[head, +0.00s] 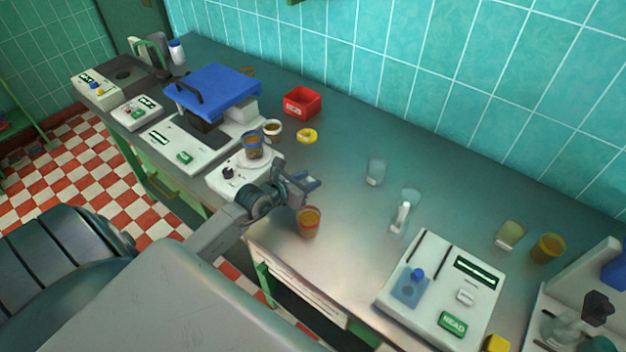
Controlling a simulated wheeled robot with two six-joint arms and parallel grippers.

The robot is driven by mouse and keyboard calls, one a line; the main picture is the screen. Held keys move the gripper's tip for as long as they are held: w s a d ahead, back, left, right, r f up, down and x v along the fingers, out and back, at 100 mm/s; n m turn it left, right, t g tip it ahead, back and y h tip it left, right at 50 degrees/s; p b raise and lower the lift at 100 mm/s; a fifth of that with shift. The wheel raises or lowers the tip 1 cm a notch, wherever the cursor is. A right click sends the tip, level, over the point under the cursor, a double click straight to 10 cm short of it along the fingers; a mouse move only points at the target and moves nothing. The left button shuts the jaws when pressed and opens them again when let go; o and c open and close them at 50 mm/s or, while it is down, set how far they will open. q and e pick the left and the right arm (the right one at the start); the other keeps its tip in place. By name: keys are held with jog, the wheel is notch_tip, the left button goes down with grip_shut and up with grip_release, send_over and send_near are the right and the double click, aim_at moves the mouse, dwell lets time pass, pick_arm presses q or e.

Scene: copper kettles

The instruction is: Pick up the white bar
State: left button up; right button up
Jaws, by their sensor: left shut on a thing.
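A small white bar-shaped thing (402,215) shows at a clear glass (411,197) right of the middle of the bench. I cannot tell whether it is inside the glass or behind it. My left gripper (312,183) is above the front part of the bench, well to the left of that glass. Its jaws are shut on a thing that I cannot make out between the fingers. A glass of amber liquid (309,223) stands just below it in the picture. My right gripper is not in view.
A white device (218,177) carries a beaker (253,147) left of the gripper. A blue-lidded machine (215,90), red box (302,102) and yellow ring (307,135) stand behind. A white panel device (450,325) is at front right. The bench middle is mostly clear.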

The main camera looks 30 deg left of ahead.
pick_arm(q)
jog(key=s, duration=0.7)
jog(key=shift+s+a+r, duration=0.3)
jog(key=shift+s+r, duration=0.05)
jog(key=shift+r, duration=0.05)
jog(key=v, duration=0.1)
jog(key=p+v, duration=0.2)
jog(key=v, duration=0.1)
jog(key=shift+s+d+f, duration=0.2)
jog(key=shift+f, duration=0.1)
jog(key=shift+s+f+p, duration=0.15)
jog(key=shift+s+p, duration=0.55)
jog(key=shift+p, duration=0.15)
